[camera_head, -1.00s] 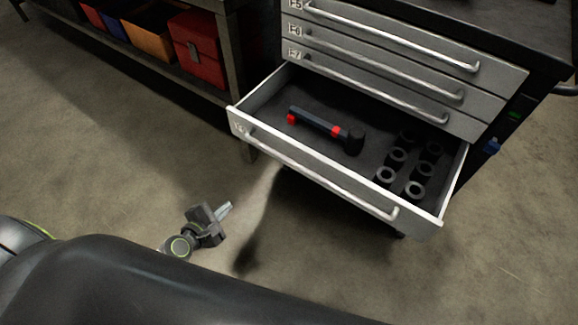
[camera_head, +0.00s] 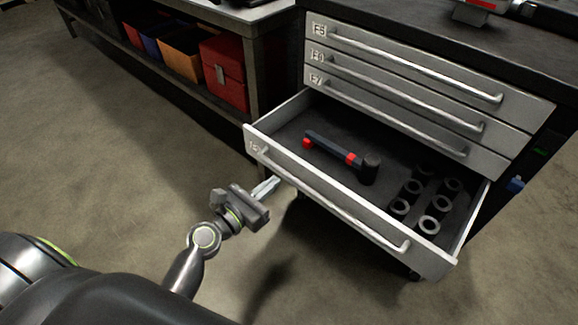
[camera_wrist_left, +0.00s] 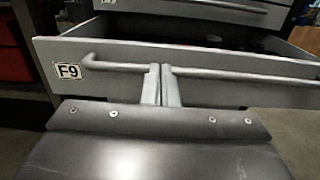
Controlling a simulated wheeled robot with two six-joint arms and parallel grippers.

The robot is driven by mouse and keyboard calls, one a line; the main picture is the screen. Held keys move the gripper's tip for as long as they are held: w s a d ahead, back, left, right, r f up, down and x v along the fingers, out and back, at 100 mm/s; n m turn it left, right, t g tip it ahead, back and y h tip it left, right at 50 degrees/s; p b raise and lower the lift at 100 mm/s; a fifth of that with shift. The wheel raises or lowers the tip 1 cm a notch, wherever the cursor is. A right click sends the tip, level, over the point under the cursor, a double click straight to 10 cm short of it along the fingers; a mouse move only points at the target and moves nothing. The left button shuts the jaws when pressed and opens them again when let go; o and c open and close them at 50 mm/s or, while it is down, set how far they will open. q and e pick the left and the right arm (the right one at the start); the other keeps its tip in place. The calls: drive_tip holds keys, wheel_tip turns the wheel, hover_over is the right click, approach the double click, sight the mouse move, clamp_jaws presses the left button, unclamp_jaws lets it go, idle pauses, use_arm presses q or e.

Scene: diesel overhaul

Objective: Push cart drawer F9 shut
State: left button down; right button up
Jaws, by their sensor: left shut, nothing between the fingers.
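Cart drawer F9 (camera_head: 340,222) stands pulled out from the grey tool cart in the head view. A long bar handle runs across its front. In the left wrist view its F9 label (camera_wrist_left: 68,71) and handle (camera_wrist_left: 220,74) show up close. My left gripper (camera_head: 268,186) is shut and empty in front of the left part of the drawer front. In the wrist view its fingertips (camera_wrist_left: 162,84) overlap the handle; I cannot tell whether they touch it. The right gripper is not in view.
In the drawer lie a hammer (camera_head: 340,152) with red and black parts and several black sockets (camera_head: 428,205). Closed drawers (camera_head: 400,90) sit above it. A bench with a red box (camera_head: 224,70) on its lower shelf stands at left. Floor in front is clear.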

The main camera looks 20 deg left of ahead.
sight(297, 162)
use_arm(q)
drive_tip(key=x, duration=0.6)
drive_tip(key=shift+w+d, duration=0.1)
drive_tip(key=shift+w, duration=0.35)
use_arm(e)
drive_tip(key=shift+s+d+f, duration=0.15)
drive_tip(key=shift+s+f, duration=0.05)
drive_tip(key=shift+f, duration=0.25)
